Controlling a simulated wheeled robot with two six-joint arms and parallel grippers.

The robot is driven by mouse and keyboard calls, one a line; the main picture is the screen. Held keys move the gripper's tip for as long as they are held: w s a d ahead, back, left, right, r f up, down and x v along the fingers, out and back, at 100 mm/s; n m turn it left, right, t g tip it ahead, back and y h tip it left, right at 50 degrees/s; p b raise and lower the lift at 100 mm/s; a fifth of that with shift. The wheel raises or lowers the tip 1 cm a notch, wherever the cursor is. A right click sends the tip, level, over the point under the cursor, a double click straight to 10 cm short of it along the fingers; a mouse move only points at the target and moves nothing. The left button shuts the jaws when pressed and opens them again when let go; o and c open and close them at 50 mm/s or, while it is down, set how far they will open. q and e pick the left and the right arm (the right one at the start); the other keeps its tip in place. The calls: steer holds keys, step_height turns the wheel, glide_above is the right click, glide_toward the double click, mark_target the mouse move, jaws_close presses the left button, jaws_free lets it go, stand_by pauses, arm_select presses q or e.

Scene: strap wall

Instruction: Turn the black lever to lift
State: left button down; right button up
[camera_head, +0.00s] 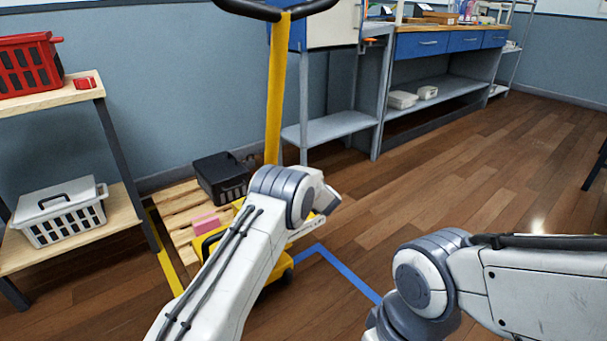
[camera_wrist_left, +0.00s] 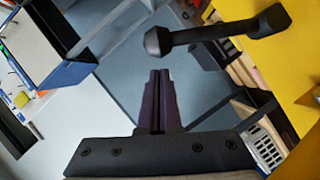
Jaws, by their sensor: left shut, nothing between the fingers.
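The black lever (camera_wrist_left: 215,34) shows in the left wrist view, sticking out from the yellow post (camera_wrist_left: 302,45) and ending in a round knob. In the head view the yellow pallet jack's upright post (camera_head: 274,90) carries a black handle (camera_head: 270,11) at the top. My left arm covers its lower part, and the lever and left fingertips are hidden there. My right arm shows at the lower right, its gripper out of view.
A wooden pallet (camera_head: 181,222) holds a black crate (camera_head: 221,177) and a pink box (camera_head: 205,223). A shelf at left holds a red basket (camera_head: 27,65) and a white basket (camera_head: 63,214). A workbench (camera_head: 437,44) lines the wall.

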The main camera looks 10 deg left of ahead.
arm_select(q)
steer(key=shift+w+d+f, duration=0.15)
steer(key=shift+w+d, duration=0.2)
steer(key=shift+w, duration=0.05)
arm_select(e)
steer(key=shift+w+d+r, duration=0.15)
steer(key=shift+w+r, duration=0.15)
